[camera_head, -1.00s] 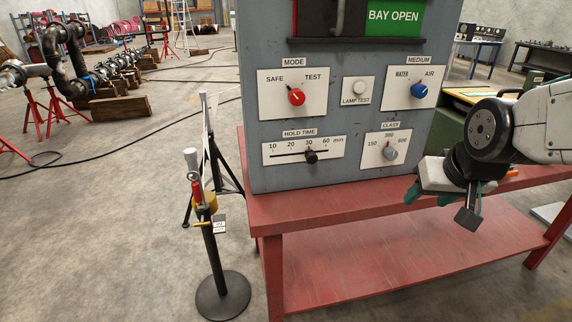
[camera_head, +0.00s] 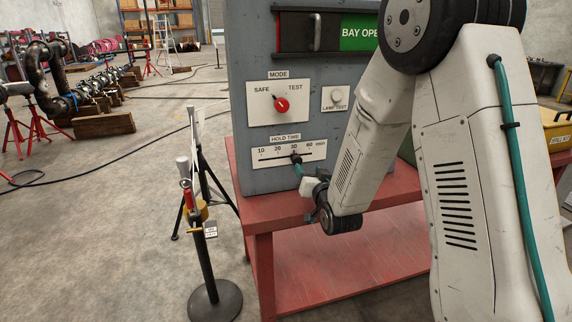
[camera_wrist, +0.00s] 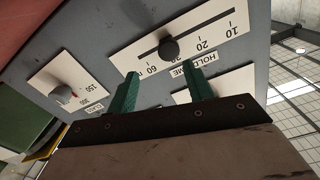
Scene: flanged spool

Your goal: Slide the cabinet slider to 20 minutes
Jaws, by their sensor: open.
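The cabinet slider is a black knob (camera_head: 296,158) on the white HOLD TIME plate (camera_head: 270,158), marked 10, 20, 30 and 60 min. The knob stands at about the 30 mark. In the wrist view the knob (camera_wrist: 169,48) sits on its dark slot, with 10 and 20 to its right and 60 to its lower left. My gripper (camera_wrist: 160,71) is open, with its green fingertips spread to either side and just short of the knob. In the head view my gripper (camera_head: 299,171) is close below the knob and partly hidden by my arm. I cannot tell whether it touches.
The red MODE dial (camera_head: 281,105) and LAMP TEST button (camera_head: 335,98) are above the slider. The CLASS dial (camera_wrist: 62,95) is to the left in the wrist view. The red bench (camera_head: 262,224) carries the cabinet. A barrier post (camera_head: 207,262) stands left of the bench.

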